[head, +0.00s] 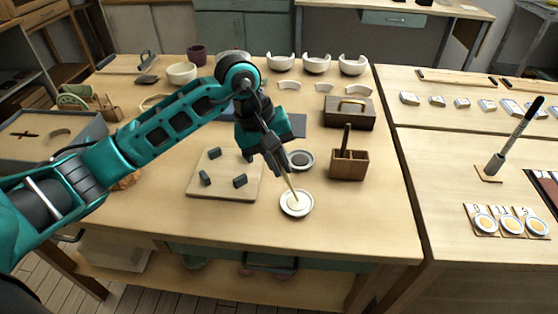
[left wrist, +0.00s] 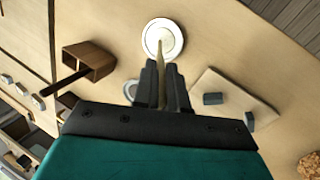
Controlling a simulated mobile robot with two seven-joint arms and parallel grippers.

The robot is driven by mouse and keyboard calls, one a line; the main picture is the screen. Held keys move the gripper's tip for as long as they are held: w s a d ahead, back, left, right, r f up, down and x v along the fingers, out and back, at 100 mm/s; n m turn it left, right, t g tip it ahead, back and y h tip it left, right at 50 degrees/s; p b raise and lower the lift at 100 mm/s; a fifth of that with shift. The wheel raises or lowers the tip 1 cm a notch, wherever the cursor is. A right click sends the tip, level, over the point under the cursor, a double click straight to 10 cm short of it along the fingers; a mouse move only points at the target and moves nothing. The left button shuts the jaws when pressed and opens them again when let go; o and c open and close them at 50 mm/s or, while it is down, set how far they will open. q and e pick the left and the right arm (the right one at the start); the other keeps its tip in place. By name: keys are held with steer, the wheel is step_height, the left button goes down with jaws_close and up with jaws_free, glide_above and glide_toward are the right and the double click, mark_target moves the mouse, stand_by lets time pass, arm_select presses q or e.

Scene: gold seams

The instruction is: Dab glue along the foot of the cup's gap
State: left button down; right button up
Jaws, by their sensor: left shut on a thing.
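My left gripper (head: 277,168) is shut on a thin pale stick (head: 290,187), which points down. The stick's lower end is over or in a small white dish (head: 296,212) with cream-coloured contents near the table's front. The left wrist view also shows the stick (left wrist: 161,72) between the fingers (left wrist: 161,95) and the dish (left wrist: 176,50) ahead. I cannot tell whether the tip touches the contents. White cups with broken rims (head: 316,64) stand in a row at the back, with curved pieces (head: 289,86) in front of them. My right gripper is not in view.
A pale board with dark blocks (head: 225,188) lies left of the dish. A wooden holder (head: 349,164) with a dark handle stands to its right, and a dark-filled dish (head: 300,160) behind it. A wooden box (head: 349,112) stands farther back. The table's front right is clear.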

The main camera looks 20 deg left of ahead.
arm_select(q)
steer(key=shift+s+f+b, duration=0.1)
steer(key=shift+f+b, duration=0.4)
steer(key=shift+b, duration=0.2)
stand_by(1.9)
steer(key=shift+r+p, duration=1.6)
steer(key=shift+r, duration=2.05)
